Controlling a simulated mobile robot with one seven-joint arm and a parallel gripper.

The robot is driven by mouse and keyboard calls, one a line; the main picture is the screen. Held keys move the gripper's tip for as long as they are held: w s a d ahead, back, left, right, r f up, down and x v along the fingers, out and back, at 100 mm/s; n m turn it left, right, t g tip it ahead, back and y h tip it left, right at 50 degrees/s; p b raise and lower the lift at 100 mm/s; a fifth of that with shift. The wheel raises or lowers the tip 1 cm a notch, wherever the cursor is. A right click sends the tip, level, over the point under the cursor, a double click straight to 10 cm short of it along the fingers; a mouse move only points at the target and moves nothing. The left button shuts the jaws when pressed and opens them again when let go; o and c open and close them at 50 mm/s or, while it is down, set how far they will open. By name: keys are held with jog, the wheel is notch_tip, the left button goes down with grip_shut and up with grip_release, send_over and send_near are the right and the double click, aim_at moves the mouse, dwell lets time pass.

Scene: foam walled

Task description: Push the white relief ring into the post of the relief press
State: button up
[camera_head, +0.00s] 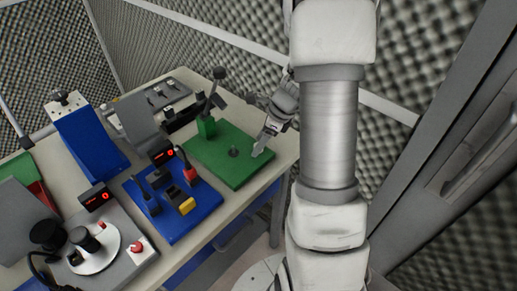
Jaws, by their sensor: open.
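The green relief press (208,146) stands on the table, with a flat green plate, a green upright block and a dark lever at the back. A short grey post (234,152) rises from the middle of its plate. My gripper (259,149) is open and low over the right part of the plate, to the right of the post. I cannot pick out the white relief ring for certain; a small pale spot at the fingertips may be part of the fingers. My arm's links hide the area to the right of the table.
A blue device (177,209) with a red handle and a yellow block stands left of the press. A grey device with a round white plate (94,252) is at the front left. A tall blue sloped block (88,138) and a grey panel (138,117) stand behind. Foam walls enclose the place.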

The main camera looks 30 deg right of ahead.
jog(key=shift+f, duration=0.1)
grip_shut()
dwell(0.5)
